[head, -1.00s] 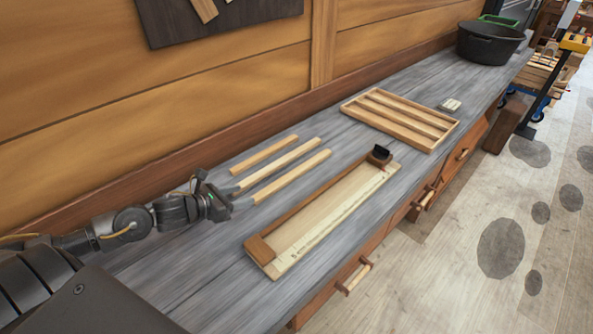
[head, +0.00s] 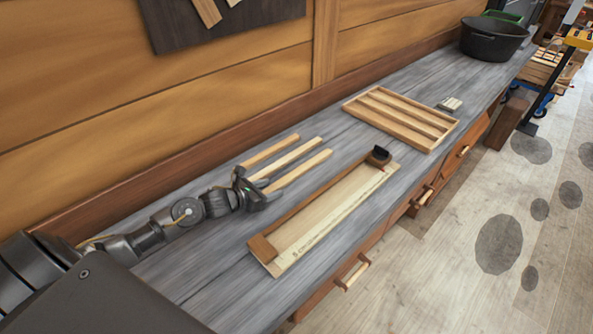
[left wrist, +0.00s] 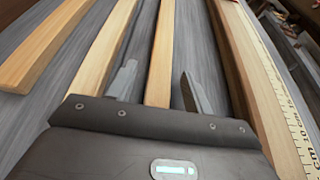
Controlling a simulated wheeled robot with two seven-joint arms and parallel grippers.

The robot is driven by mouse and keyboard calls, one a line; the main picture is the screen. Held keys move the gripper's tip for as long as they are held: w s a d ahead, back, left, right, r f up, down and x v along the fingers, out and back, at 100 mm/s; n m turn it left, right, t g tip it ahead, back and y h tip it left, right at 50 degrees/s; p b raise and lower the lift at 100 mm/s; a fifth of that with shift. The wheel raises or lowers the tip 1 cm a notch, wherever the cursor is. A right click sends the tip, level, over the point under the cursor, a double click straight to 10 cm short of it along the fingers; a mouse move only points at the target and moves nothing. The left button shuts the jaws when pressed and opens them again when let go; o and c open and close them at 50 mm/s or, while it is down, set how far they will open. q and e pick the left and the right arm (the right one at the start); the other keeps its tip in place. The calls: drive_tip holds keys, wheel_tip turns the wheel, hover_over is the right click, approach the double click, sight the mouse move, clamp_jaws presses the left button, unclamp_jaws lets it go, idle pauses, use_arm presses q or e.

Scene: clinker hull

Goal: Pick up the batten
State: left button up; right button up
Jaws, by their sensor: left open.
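Three pale wooden battens lie side by side on the grey bench: a far one (head: 269,151), a middle one (head: 290,160) and a near one (head: 300,171). My left gripper (head: 262,192) is open and empty at the near-left ends of the battens, covering those ends in the head view. In the left wrist view its two fingers (left wrist: 158,88) stand either side of the near batten (left wrist: 165,45). The middle batten (left wrist: 103,50) and far batten (left wrist: 45,48) lie left of the fingers. I cannot tell the fingers' height above the bench. My right gripper is out of view.
A measuring board (head: 330,212) with a brown fence, end block and dark stop lies right of the battens; its scale (left wrist: 290,120) shows in the wrist view. A slotted wooden tray (head: 400,118), small block (head: 450,104) and black pot (head: 490,42) stand farther back. A wall borders the bench (head: 205,275).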

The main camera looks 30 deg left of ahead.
use_arm(q)
drive_tip(key=shift+w+d+f, duration=0.1)
drive_tip(key=shift+w+f, duration=0.05)
drive_tip(key=shift+w, duration=0.1)
drive_tip(key=shift+c, duration=0.4)
drive_tip(key=c, duration=1)
wheel_tip(320, 180, up, 9)
drive_tip(key=b, duration=0.2)
drive_tip(key=shift+b, duration=0.3)
drive_tip(key=shift+r, duration=0.55)
